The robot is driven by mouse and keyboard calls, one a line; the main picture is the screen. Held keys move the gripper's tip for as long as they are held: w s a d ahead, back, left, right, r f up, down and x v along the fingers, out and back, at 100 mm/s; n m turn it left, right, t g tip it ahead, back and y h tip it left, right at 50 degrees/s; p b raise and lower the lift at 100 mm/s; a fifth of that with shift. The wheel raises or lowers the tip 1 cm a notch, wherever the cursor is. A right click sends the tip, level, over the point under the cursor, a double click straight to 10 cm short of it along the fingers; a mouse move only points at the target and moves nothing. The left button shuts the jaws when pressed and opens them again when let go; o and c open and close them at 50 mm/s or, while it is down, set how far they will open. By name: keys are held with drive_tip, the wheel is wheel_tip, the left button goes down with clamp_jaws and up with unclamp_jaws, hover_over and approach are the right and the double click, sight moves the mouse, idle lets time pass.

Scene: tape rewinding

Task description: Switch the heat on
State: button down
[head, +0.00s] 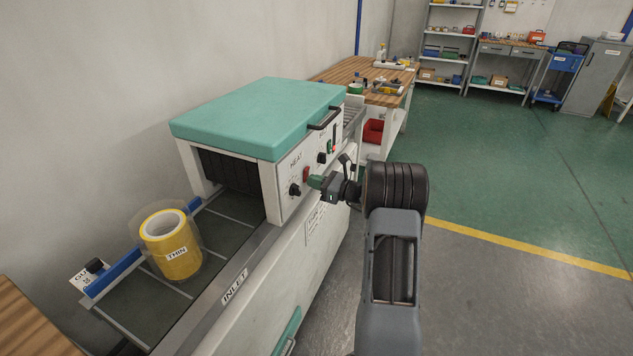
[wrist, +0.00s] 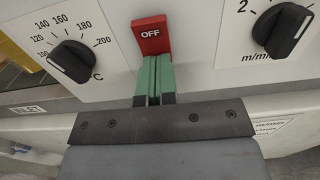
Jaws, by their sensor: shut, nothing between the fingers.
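The heat switch is a red rocker marked OFF (wrist: 151,36) on the white front panel of the machine; it also shows in the head view (head: 306,174), near the HEAT label. My gripper (wrist: 153,60) is shut and empty, with its green fingertips at the lower edge of the red switch. The tips look very close to it, but I cannot tell whether they touch. A black temperature knob (wrist: 72,61) with a scale in C sits left of the switch. A black speed knob (wrist: 285,30) marked m/min sits to its right.
The machine has a teal hood (head: 258,108) with a black handle. A yellow roll marked THIN (head: 176,262) stands on the inlet conveyor (head: 142,306). A wooden workbench (head: 345,70) stands behind. Open green floor lies to the right.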

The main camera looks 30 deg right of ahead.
drive_tip(key=v, duration=1.4)
drive_tip(key=s+a+f+n+g, duration=0.3)
drive_tip(key=f+n+g, duration=0.1)
drive_tip(key=f+g, duration=0.15)
drive_tip(key=s+a+r+n+g+h+p, duration=0.35)
drive_tip(key=s+a+n+g, duration=0.4)
drive_tip(key=a+n, duration=0.25)
drive_tip(key=s+a+r+n+t+h+p, duration=0.1)
drive_tip(key=s+a+r+n+h+p, duration=0.3)
drive_tip(key=r, duration=0.5)
drive_tip(key=s+a+r+n+t+h+p, duration=0.1)
drive_tip(key=s+a+r+n+h+p, duration=0.2)
drive_tip(key=s+a+r+n+p, duration=0.2)
wheel_tip(320, 180, up, 5)
drive_tip(key=a+n, duration=0.3)
drive_tip(key=n, duration=0.2)
drive_tip(key=shift+h, duration=0.35)
